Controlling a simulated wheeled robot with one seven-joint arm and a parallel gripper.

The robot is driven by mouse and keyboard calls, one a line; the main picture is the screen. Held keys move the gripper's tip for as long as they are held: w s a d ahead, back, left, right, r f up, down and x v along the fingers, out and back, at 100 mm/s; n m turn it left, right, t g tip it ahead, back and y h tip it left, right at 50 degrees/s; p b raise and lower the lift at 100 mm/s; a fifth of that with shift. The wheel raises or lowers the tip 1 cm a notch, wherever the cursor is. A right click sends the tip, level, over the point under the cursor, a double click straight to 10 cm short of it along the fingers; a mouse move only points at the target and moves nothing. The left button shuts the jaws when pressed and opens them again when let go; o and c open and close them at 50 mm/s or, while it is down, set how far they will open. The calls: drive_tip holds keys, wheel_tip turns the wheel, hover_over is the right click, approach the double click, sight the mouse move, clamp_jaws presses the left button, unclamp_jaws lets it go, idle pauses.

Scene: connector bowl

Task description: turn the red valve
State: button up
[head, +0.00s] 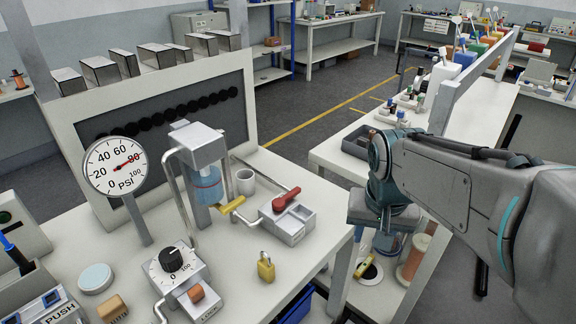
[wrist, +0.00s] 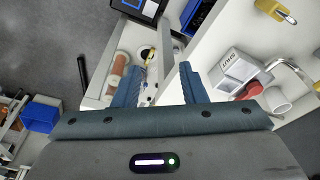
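The red valve (head: 287,200) is a red lever handle on a small white box (head: 290,226) on the workbench, right of the silver press. In the wrist view the red handle (wrist: 252,90) shows at the right, beside the white box (wrist: 238,66) labelled SHUT. My gripper (wrist: 160,82) is open, its two blue-grey fingers apart with nothing held between them. In the head view my arm reaches in from the right, and my gripper hangs right of the bench edge, apart from the valve; its fingertips are hard to make out there.
A yellow padlock (head: 266,267), a white cup (head: 245,182), a black dial (head: 171,260) and a PSI gauge (head: 115,167) stand on the bench. The silver press (head: 198,145) stands left of the valve. A second bench (head: 480,110) with bottles lies behind my arm.

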drive_tip(key=w+a+r+m+p, duration=0.1)
drive_tip(key=w+a+r, duration=0.1)
drive_tip(key=w+a, duration=0.3)
drive_tip(key=w+a+r+m+p, duration=0.1)
drive_tip(key=w+a+r+p, duration=0.15)
drive_tip(key=w, duration=0.55)
drive_tip(key=m+g+p, duration=0.2)
drive_tip(key=m, duration=0.2)
approach(287, 195)
wheel_tip(287, 195, down, 8)
drive_tip(key=shift+d+f+p, duration=0.15)
drive_tip(key=shift+f+p, duration=0.1)
drive_tip(key=shift+p, duration=0.9)
